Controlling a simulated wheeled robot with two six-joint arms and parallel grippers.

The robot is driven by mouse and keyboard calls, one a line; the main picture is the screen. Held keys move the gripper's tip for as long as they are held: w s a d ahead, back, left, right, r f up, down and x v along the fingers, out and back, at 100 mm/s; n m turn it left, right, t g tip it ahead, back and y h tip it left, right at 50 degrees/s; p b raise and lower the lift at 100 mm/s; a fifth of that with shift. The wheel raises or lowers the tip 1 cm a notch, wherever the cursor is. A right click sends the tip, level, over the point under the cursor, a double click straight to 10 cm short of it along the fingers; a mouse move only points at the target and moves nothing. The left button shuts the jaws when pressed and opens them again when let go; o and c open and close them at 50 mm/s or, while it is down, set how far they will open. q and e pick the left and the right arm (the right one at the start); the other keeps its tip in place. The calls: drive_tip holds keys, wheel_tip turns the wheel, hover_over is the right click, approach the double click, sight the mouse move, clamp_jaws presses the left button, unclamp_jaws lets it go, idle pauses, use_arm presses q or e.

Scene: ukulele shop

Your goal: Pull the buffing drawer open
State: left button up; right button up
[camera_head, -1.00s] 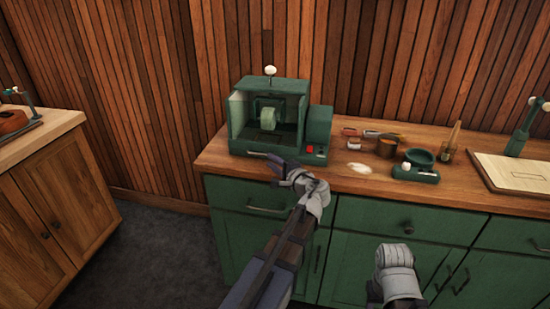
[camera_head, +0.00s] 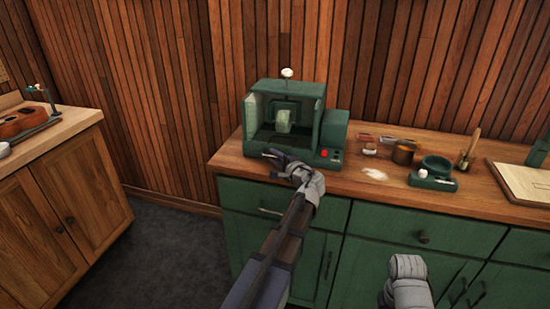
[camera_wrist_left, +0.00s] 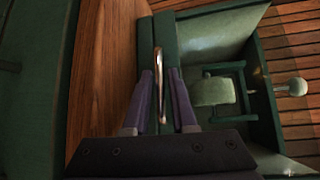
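The green buffing machine (camera_head: 335,130) stands on the wooden counter, its pale wheel (camera_head: 284,121) inside the open-fronted hood. Along its lower front edge is a narrow green drawer front with a thin metal handle (camera_wrist_left: 157,62), seen in the left wrist view. My left gripper (camera_head: 270,155) is at this lower front edge. In the left wrist view its two purple fingers (camera_wrist_left: 163,85) stand apart, one on each side of the handle, with some gap showing. The drawer looks closed. My right arm's end (camera_head: 408,275) is low in front of the cabinets; its fingers are hidden.
Right of the machine on the counter (camera_head: 330,180) are a white patch, a brown cup (camera_head: 403,152), a green dish (camera_head: 436,170) and a brush holder (camera_head: 467,155). Green cabinets (camera_head: 400,225) lie below. A second wooden cabinet (camera_head: 60,210) stands left, with clear floor between.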

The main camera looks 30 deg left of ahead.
use_arm(q)
clamp_jaws()
idle(1.3)
